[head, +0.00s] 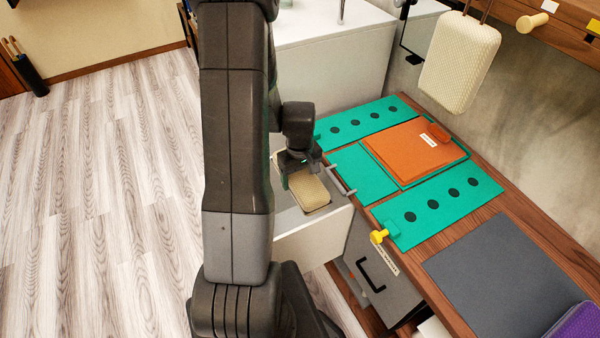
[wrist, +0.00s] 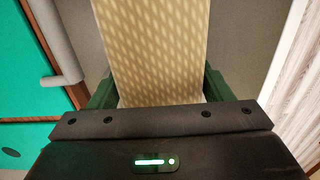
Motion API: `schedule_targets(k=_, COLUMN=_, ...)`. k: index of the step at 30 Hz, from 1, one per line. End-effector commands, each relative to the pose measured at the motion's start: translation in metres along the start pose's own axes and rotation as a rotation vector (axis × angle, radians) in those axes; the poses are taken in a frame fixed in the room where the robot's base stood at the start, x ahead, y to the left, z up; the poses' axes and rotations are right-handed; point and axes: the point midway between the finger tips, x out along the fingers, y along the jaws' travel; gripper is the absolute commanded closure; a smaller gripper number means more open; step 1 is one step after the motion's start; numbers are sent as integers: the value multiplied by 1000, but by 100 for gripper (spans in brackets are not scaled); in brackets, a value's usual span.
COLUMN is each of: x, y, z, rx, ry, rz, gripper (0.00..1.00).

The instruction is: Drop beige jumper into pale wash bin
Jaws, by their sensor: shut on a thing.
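The beige jumper (head: 308,190) is a folded, knitted-looking beige block. My gripper (head: 297,174) is shut on it in the head view, at the open pale bin or drawer. The jumper (wrist: 152,45) fills the middle of the wrist view, between the green fingers of my gripper (wrist: 160,92). The pale wash bin (head: 314,236) has a white front wall and a grey inside. The jumper shows above the grey inside, within the bin's outline. I cannot tell whether it touches the bottom. My arm hides the bin's left part.
A bench to the right carries teal panels (head: 440,213) with dark round spots and an orange folded item (head: 400,152). A yellow knob (head: 379,236) sits at its edge. A beige padded item (head: 460,65) hangs at top right.

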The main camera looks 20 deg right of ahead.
Motion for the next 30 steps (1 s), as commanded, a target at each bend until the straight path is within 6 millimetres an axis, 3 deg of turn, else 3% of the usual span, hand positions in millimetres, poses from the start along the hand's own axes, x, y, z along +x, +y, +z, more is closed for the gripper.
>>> schedule_targets(k=4, x=16, y=0, z=0, rx=0, ry=1, rz=1, gripper=59)
schedule_targets(k=13, x=17, y=0, z=0, rx=0, ry=1, rz=1, gripper=59)
schedule_targets(k=14, x=17, y=0, z=0, rx=0, ry=1, rz=1, gripper=24)
schedule_targets(k=17, x=17, y=0, z=0, rx=0, ry=1, rz=1, gripper=4)
schedule_targets(k=30, x=10, y=0, z=0, rx=0, ry=2, rz=1, gripper=2)
